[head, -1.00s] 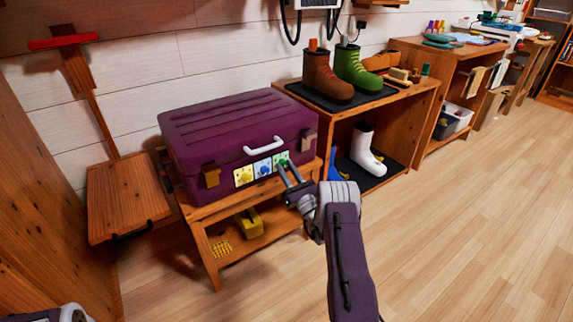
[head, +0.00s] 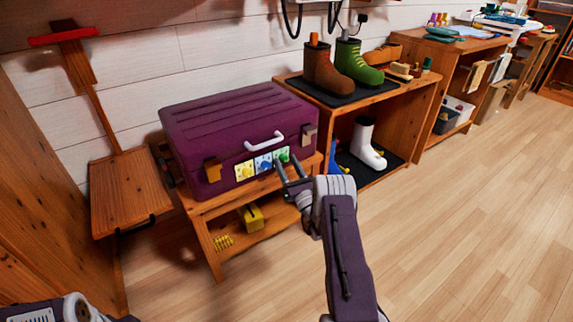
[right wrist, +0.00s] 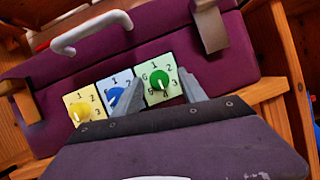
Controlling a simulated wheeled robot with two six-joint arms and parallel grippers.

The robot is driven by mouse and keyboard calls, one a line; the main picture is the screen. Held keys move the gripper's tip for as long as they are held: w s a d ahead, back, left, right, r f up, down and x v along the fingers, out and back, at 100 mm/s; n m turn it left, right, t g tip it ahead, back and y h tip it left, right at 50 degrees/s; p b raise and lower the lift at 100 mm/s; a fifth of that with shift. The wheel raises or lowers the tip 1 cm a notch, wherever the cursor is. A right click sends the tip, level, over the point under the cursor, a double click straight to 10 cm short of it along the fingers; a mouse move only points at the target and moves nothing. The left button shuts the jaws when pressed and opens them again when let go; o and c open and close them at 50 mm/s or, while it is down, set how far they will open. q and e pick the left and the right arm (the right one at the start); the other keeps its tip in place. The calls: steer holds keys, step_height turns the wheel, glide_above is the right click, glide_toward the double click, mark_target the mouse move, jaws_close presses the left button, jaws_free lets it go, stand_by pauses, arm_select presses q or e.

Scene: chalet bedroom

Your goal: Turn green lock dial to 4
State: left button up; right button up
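The green lock dial (right wrist: 159,79) is a round knob on a pale numbered plate, on the front of the purple case (head: 235,130). It also shows in the head view (head: 283,155). Digits ring it, but I cannot tell which one it points to. My right gripper (right wrist: 160,90) is open, with one finger on each side just below the green dial; I see no clear contact. In the head view my right gripper (head: 288,166) reaches up to the case front. My left gripper is not in view; only part of my left arm shows at the lower left.
A blue dial (right wrist: 116,96) and a yellow dial (right wrist: 81,111) sit close left of the green one, the blue beside my left finger. A white handle (head: 264,142) and metal latches are on the case. The case stands on a wooden bench (head: 205,240). Open floor lies right.

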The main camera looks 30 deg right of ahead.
steer(key=shift+s+p, duration=0.3)
steer(key=shift+s, duration=0.05)
steer(key=b+v, duration=0.2)
steer(key=v, duration=0.6)
steer(key=shift+s+a+f, duration=0.1)
steer(key=shift+a+f, duration=0.05)
